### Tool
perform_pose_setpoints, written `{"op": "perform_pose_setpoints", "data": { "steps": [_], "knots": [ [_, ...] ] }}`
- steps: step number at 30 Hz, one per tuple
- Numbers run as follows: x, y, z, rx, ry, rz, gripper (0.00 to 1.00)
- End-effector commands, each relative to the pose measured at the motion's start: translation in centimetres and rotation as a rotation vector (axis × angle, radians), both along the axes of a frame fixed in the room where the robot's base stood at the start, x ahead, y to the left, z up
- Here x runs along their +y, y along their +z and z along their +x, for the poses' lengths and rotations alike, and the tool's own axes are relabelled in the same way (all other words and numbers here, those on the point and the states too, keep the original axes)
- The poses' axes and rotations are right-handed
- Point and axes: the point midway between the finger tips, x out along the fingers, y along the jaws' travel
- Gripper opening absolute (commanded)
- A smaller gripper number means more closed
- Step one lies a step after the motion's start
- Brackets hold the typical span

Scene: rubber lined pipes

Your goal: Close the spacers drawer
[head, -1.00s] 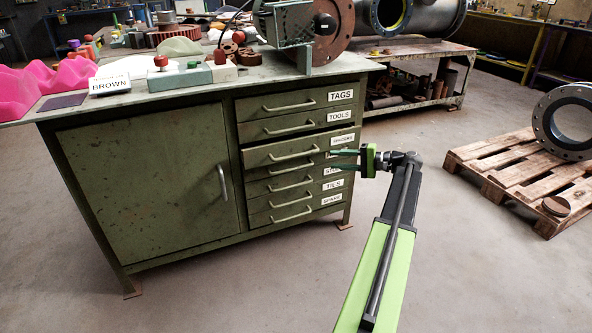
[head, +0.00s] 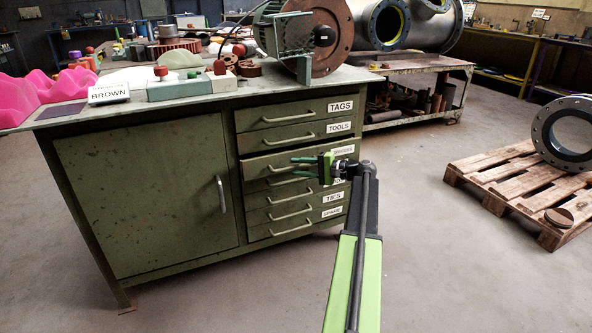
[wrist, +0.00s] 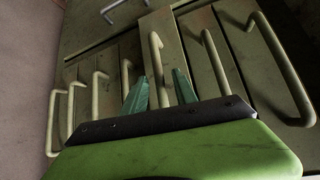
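The spacers drawer (head: 256,167) is the third from the top in the green cabinet. It stands out slightly from the drawers around it, and its label is partly beside my gripper. My gripper hides part of the drawers below.
The other drawers, such as the tools drawer (head: 262,136), look shut. The cabinet top (head: 215,101) holds a motor (head: 287,35), blocks and pink pieces. A pallet (head: 500,172) with a pipe flange stands at right. The floor in front is clear.

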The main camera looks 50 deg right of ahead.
Motion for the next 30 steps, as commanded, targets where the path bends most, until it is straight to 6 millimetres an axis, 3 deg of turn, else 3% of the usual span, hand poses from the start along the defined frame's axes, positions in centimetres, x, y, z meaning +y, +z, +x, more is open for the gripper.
{"op": "perform_pose_setpoints", "data": {
  "steps": [5, 12, 20, 30],
  "knots": [
    [0.55, -0.18, 1.15, 0.000, 0.001, 0.000, 0.34],
    [0.59, -0.16, 1.22, 0.000, 0.001, 0.000, 0.34],
    [0.58, -0.16, 1.19, 0.000, 0.001, 0.000, 0.00],
    [0.55, -0.17, 1.15, 0.001, 0.001, 0.000, 0.00]
  ]
}}
